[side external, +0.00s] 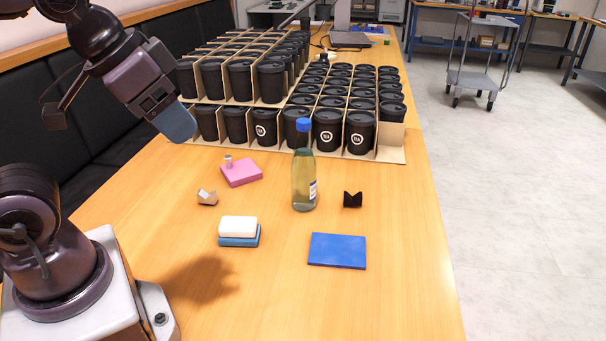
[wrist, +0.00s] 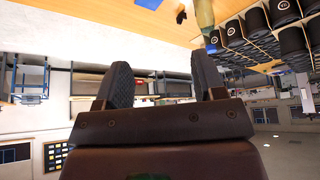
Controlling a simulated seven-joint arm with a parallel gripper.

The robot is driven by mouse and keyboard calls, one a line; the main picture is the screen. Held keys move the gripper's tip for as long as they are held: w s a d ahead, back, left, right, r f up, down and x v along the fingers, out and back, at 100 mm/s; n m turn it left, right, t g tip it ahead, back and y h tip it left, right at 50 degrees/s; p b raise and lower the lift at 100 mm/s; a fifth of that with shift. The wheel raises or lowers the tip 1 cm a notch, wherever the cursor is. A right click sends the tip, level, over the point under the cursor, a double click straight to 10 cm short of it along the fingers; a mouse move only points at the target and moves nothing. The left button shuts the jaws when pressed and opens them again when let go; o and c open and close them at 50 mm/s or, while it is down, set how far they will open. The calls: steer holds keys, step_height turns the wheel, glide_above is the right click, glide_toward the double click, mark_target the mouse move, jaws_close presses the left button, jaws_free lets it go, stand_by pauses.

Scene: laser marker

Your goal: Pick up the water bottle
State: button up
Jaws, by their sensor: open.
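The water bottle (side external: 304,177) is clear with pale yellowish liquid, a blue cap and a white label. It stands upright on the wooden table (side external: 400,255), near the middle of the side external view. In the wrist view, part of the bottle (wrist: 205,15) shows at the top edge, cut off by the frame. My gripper (side external: 178,122) is raised above the table, to the left of the bottle and well apart from it. In the wrist view its two dark fingers (wrist: 163,85) are spread with nothing between them.
Black cups (side external: 328,130) in cardboard dividers stand close behind the bottle. Around it lie a pink block (side external: 241,174), a white-and-blue sponge stack (side external: 238,230), a blue pad (side external: 337,251), a black notched piece (side external: 352,200) and a small tan piece (side external: 207,197). The front right tabletop is clear.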

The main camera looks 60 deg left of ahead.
step_height(320, 180, down, 4)
steer(key=w+d+f+m+g, duration=0.1)
steer(key=w+g, duration=0.1)
steer(key=g, duration=0.1)
steer(key=m+t+y, duration=0.7)
steer(key=m+y, duration=0.8)
steer(key=m, duration=0.8)
glide_toward(303, 122)
steer(key=w+a+f, duration=0.1)
steer(key=a, duration=0.1)
steer(key=w+a, duration=0.1)
steer(key=a, duration=0.1)
steer(key=w+a+f, duration=0.1)
steer(key=w, duration=0.1)
steer(key=shift+a+f, duration=0.3)
steer(key=shift+a, duration=0.1)
steer(key=w+a, duration=0.1)
steer(key=w+a+r, duration=0.1)
steer(key=a, duration=0.1)
steer(key=shift+a, duration=0.3)
steer(key=shift+w+a, duration=0.35)
steer(key=shift+a, duration=0.05)
jaws_close()
steer(key=shift+r, duration=0.15)
